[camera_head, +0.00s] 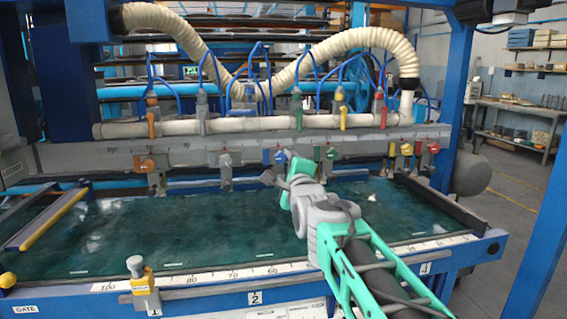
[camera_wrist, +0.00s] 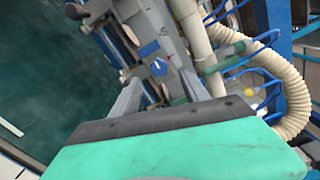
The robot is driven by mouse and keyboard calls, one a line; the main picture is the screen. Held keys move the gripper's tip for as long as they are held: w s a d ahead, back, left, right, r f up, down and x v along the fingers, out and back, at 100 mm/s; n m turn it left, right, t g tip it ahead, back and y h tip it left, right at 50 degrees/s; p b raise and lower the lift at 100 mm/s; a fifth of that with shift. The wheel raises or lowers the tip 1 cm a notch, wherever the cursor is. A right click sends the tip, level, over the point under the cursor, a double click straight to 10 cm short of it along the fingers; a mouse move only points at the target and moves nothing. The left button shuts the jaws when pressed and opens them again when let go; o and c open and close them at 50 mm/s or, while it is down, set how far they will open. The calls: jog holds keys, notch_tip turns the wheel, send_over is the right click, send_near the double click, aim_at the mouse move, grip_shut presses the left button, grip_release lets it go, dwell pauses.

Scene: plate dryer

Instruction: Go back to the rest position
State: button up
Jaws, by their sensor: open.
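A grey rail (camera_head: 190,152) with several coloured valves runs behind the bed. Above it is a white pipe (camera_head: 260,124) with corrugated hoses (camera_head: 355,40).

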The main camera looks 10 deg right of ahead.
jog(key=shift+s+f, duration=0.1)
jog(key=shift+s, duration=0.5)
jog(key=s+f+n+g+p, duration=0.3)
jog(key=s+n+g+p, duration=0.2)
jog(key=s, duration=0.5)
jog(key=s+f+n+g+p, duration=0.3)
jog(key=s+n+g+p, duration=0.2)
jog(key=s+n+p, duration=0.4)
jog(key=s+f+n+g+p, duration=0.3)
jog(key=s+n+p, duration=0.4)
jog(key=s+p, duration=0.3)
jog(key=shift+s+a+g, duration=0.2)
jog(key=shift+s+g, duration=0.7)
jog(key=shift+s, duration=0.25)
